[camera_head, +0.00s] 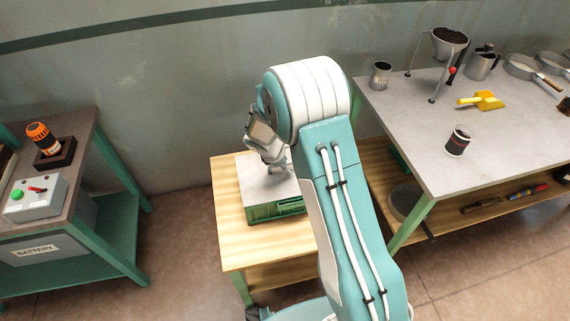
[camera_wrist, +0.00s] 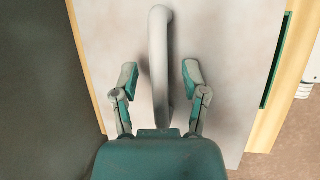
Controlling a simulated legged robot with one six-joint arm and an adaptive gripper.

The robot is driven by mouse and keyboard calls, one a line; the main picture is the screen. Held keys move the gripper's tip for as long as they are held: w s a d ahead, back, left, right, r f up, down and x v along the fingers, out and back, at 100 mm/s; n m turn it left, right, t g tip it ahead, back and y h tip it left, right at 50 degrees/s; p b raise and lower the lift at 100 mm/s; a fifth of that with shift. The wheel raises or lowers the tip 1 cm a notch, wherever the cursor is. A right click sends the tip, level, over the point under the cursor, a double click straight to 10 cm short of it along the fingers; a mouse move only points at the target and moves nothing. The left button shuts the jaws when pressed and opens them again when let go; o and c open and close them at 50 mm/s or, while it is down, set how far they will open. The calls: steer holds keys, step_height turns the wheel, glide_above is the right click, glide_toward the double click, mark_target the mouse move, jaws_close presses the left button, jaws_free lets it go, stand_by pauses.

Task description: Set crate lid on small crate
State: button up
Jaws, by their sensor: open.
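The crate lid (camera_head: 252,180) is a pale grey flat plate lying over the small green crate (camera_head: 276,209) on the low wooden table. In the wrist view the lid (camera_wrist: 218,50) fills most of the picture, and a green edge with a dark strip (camera_wrist: 276,75) shows past its right side. The lid's grey bar handle (camera_wrist: 160,55) stands up between my fingers. My gripper (camera_wrist: 159,77) is open, with one finger on each side of the handle and visible gaps on both sides. In the head view my gripper (camera_head: 271,160) is over the lid, partly hidden by my arm.
The wooden table (camera_head: 229,238) has bare room at its front left. A grey-topped bench (camera_head: 420,130) at the right holds a cup, a yellow scoop and pans. A bench at the left carries a control box (camera_head: 36,197) and an orange-topped item (camera_head: 43,138).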

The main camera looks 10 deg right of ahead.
steer(key=s+a+r+m+y, duration=0.1)
steer(key=s+r+m, duration=0.25)
steer(key=r, duration=0.65)
steer(key=s+a+r+m, duration=0.15)
steer(key=s+r, duration=0.25)
steer(key=r, duration=0.6)
steer(key=s+r+m+t+y, duration=0.1)
steer(key=s+r+m, duration=0.2)
steer(key=s, duration=0.4)
steer(key=s+d+r+m+t+y, duration=0.1)
steer(key=s+r+m, duration=0.3)
steer(key=s, duration=0.4)
steer(key=s+d+r+m+t+y, duration=0.1)
steer(key=s+r+m, duration=0.2)
steer(key=s+m, duration=0.2)
steer(key=shift+s+d+r+m+y, duration=0.25)
steer(key=shift+s+r+m+y, duration=0.05)
steer(key=shift+s, duration=1)
